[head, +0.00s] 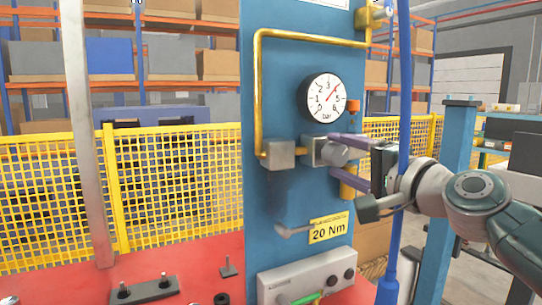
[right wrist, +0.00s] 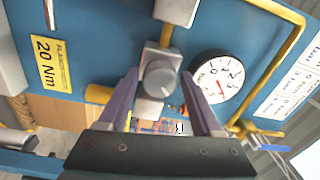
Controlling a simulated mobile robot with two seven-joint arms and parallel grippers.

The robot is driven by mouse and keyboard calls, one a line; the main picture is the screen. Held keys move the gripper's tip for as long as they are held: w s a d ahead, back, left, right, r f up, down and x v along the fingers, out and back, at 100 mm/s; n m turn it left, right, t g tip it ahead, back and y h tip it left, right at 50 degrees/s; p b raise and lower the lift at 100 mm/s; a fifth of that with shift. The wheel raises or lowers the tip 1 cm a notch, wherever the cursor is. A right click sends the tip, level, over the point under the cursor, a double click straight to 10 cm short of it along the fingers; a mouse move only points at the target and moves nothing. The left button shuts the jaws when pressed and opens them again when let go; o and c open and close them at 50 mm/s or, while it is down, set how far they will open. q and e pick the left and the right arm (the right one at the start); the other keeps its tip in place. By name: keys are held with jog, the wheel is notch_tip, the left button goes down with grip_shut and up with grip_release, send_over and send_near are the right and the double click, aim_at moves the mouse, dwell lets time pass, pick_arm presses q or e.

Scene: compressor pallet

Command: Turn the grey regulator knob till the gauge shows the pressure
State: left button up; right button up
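The grey regulator knob (head: 333,155) sits on a grey block on the blue panel, below the round white gauge (head: 326,98). The gauge's red needle points to the upper right, near where 4 lies. My right gripper (head: 338,156) is open, with its purple fingers on either side of the knob. In the right wrist view the knob (right wrist: 160,78) lies between the fingertips (right wrist: 159,73), with a narrow gap visible on each side. The gauge (right wrist: 216,77) also shows there, tilted. My left gripper is not in view.
A yellow pipe (head: 258,90) runs around the panel's left side. A blue upright hose (head: 402,110) passes close to my right wrist. Below are a yellow 20 Nm label (head: 328,229) and a grey box (head: 300,277). The red surface (head: 200,265) holds small parts.

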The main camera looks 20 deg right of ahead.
jog(key=shift+o, duration=1)
jog(key=shift+s, duration=0.15)
jog(key=shift+s+d, duration=0.1)
jog(key=shift+s, duration=0.3)
jog(key=s+d, duration=0.1)
jog(key=s, duration=0.7)
jog(key=shift+s+f, duration=0.15)
jog(key=shift+s, duration=0.25)
jog(key=shift+d, duration=0.1)
